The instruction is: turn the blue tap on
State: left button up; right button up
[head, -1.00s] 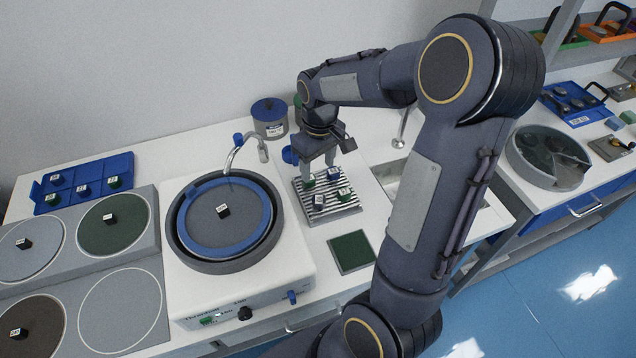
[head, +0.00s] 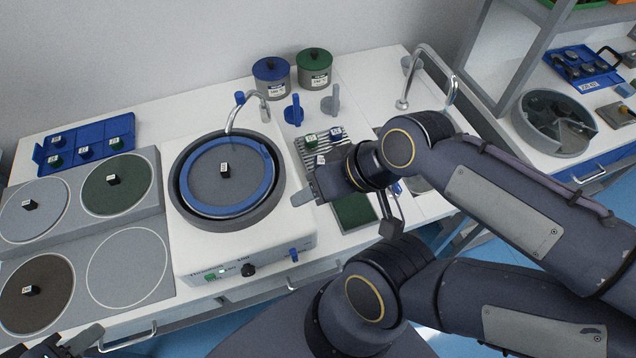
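The curved metal tap (head: 232,115) with a blue knob (head: 239,97) arches over the round polishing wheel (head: 193,195). Right of it, a blue lever (head: 293,113) stands upright on the bench. I cannot tell for sure which of the two is the blue tap. My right gripper (head: 308,183) points left, low over the bench between the wheel and the striped rack, apart from both blue parts. One grey finger shows; its opening is unclear. My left gripper (head: 88,338) is partly visible at the bottom left corner, far from the tap; its opening is unclear.
A grey lever (head: 330,101) stands beside the blue lever. Blue (head: 272,77) and green (head: 314,66) lidded pots stand behind. Small cubes sit on the striped rack (head: 302,157), partly hidden by my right arm. A sink faucet (head: 404,101) is at right.

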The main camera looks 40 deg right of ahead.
aim_at(398, 189)
jog(key=z, duration=0.4)
jog(key=k+z, duration=0.15)
jog(key=z, duration=0.3)
jog(key=j+z, duration=0.1)
jog(key=z, duration=0.3)
jog(key=k+z, duration=0.15)
jog(key=z, duration=0.7)
jog(key=k+l, duration=0.05)
jog(key=l, duration=0.05)
